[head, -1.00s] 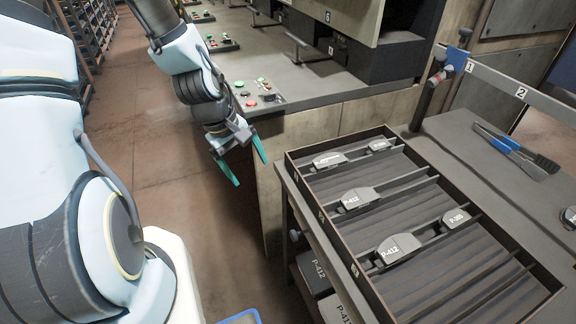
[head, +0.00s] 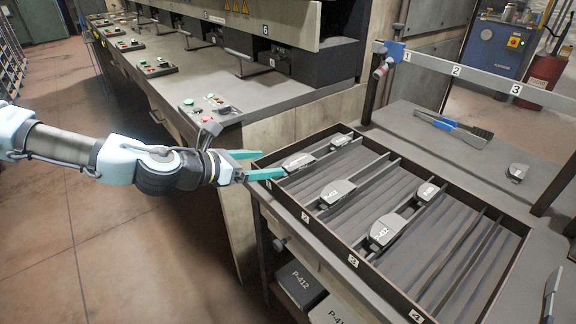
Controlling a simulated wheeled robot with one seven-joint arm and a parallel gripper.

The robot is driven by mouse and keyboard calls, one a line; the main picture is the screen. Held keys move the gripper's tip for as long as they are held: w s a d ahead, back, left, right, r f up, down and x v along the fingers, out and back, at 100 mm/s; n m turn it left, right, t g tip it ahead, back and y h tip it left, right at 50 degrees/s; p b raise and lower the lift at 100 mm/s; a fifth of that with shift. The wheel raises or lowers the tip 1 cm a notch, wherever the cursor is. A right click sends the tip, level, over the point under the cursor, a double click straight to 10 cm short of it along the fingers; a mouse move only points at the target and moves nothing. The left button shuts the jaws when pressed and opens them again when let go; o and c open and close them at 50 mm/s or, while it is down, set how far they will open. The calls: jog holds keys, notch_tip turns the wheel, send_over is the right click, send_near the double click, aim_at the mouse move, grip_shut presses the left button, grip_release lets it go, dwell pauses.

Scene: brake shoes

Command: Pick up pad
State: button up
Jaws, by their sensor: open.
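Several grey pads with white labels lie in a dark divided tray (head: 328,240) on a bench at the right. One pad (head: 298,162) lies in the leftmost lane, near the tray's left corner, with another pad (head: 340,140) behind it. A pad (head: 337,192) sits in the second lane. A pad labelled P-412 (head: 386,232) and a smaller pad (head: 426,191) lie further right. My gripper (head: 270,164) is open, its teal fingers stretched toward the leftmost pad at the tray's left corner. Nothing shows between the fingers; whether they touch the tray rim I cannot tell.
Another grey piece (head: 517,171) and a blue-handled brush (head: 454,125) lie on the bench behind the tray. A numbered rail (head: 470,75) stands above it. A machine counter with buttons (head: 207,108) is behind my arm. Labelled boxes (head: 301,285) sit below.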

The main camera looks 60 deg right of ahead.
aim_at(296, 161)
jog(key=x, duration=0.4)
jog(key=shift+p, duration=0.35)
jog(key=shift+s+d, duration=0.15)
jog(key=shift+d, duration=0.1)
jog(key=shift+p+x, duration=1.1)
jog(key=shift+x, duration=1.25)
grip_shut()
